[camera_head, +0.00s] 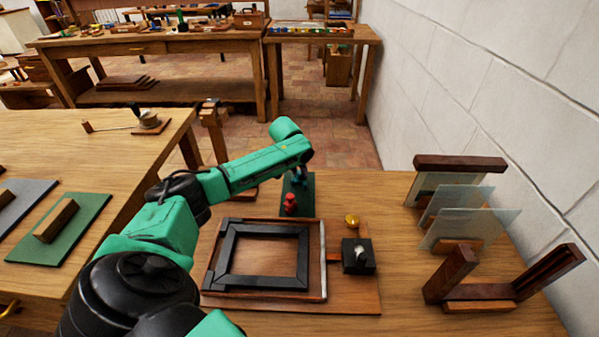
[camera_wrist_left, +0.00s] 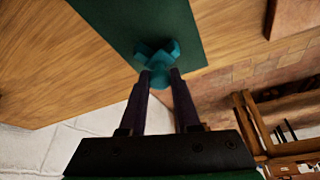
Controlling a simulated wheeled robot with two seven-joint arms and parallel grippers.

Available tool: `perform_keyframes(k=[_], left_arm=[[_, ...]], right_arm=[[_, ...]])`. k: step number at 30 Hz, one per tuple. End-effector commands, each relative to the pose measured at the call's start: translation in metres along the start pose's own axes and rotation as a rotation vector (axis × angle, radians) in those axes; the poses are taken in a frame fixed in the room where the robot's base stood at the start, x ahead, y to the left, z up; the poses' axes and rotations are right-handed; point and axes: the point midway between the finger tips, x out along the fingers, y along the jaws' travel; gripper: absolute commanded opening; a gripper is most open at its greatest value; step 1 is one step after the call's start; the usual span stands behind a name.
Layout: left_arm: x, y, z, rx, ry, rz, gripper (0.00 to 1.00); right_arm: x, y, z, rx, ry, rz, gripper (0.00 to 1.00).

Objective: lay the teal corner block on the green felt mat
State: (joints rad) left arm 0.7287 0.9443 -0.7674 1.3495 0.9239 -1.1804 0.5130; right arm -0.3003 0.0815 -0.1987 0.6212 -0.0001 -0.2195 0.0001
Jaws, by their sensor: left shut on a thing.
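The green felt mat (camera_head: 296,208) lies at the far edge of the right wooden table, and in the left wrist view it shows as a dark green sheet (camera_wrist_left: 110,14). The teal corner block (camera_wrist_left: 158,54) is between the fingertips of my left gripper (camera_wrist_left: 161,76), which is shut on it. In the left wrist view the block overlaps the mat near its edge; I cannot tell whether it touches the mat. In the head view my left arm reaches over the mat and hides most of the gripper and block. My right gripper is not in view.
A red piece (camera_head: 290,203) stands on the mat. Nearer are a black frame (camera_head: 232,255) on a wooden board, a black block (camera_head: 357,262) and a yellow knob (camera_head: 352,220). Glass sheets (camera_head: 462,229) stand in a rack at right. Another green mat (camera_head: 88,215) lies on the left table.

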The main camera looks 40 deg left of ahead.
Motion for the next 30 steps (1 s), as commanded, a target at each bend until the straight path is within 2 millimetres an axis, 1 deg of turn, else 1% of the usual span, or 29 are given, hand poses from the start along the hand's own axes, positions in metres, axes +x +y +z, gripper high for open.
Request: perform_keyframes(k=[6,7,8,9,18,20,22,23,26,30], left_arm=[[0.001,0.0,0.001,0.0,-0.001,0.001,0.0],[0.001,0.0,0.001,0.0,-0.001,0.0,0.34],[0.001,0.0,0.001,0.0,-0.001,0.0,0.46],[0.001,0.0,0.001,0.0,-0.001,0.0,0.6],[0.001,0.0,0.0,0.0,-0.001,0.0,0.6],[-0.001,0.0,-0.001,0.0,-0.001,0.0,0.6],[-0.008,0.0,-0.001,0.0,-0.001,0.0,0.6],[-0.011,0.0,-0.001,0.001,-0.001,0.001,0.6],[-0.031,-0.001,-0.001,0.002,0.001,-0.001,0.6],[-0.067,-0.001,-0.001,0.003,0.002,-0.002,0.6]], right_arm=[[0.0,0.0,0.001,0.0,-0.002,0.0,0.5],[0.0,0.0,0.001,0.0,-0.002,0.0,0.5],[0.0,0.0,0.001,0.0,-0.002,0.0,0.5],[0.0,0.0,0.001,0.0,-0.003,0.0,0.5],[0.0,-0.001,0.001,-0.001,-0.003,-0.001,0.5],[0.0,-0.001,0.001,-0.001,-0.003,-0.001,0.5],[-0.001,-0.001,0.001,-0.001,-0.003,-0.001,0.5],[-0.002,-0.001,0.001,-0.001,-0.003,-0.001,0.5],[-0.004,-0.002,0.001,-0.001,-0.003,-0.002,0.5],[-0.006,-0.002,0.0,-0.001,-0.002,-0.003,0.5]])
